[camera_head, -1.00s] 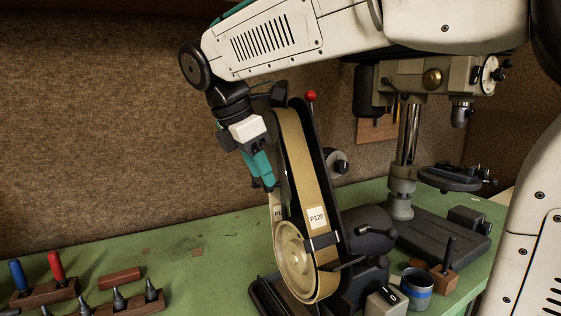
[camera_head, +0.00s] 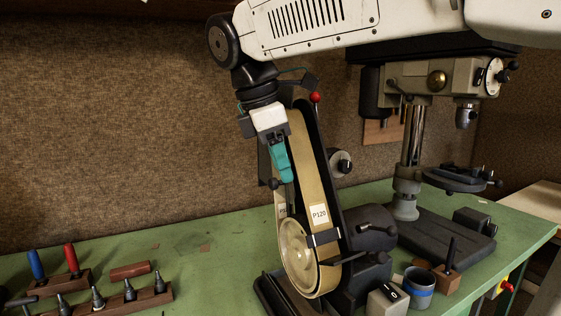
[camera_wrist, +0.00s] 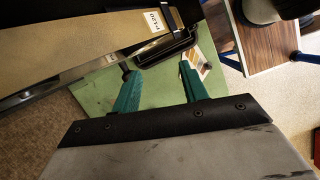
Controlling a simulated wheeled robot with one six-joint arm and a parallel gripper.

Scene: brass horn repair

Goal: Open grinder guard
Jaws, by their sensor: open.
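The belt grinder stands upright on the green bench, with a tan belt (camera_head: 318,180) labelled P120 and a pale lower wheel (camera_head: 296,245). A dark narrow plate (camera_head: 264,165) shows at its left side, with a small black knob (camera_head: 275,184) near the bottom; it may be the guard, but I cannot be sure. My gripper (camera_head: 286,181) points down in front of the belt's upper left run. In the wrist view my teal fingers (camera_wrist: 155,68) are apart with nothing held between them. A small dark knob (camera_wrist: 124,66) shows at the left fingertip; contact cannot be told.
A drill press (camera_head: 408,150) stands right of the grinder. A blue-banded cup (camera_head: 419,281) and a switch box (camera_head: 387,300) sit at the grinder's front right. Tool racks (camera_head: 150,300) stand at the front left.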

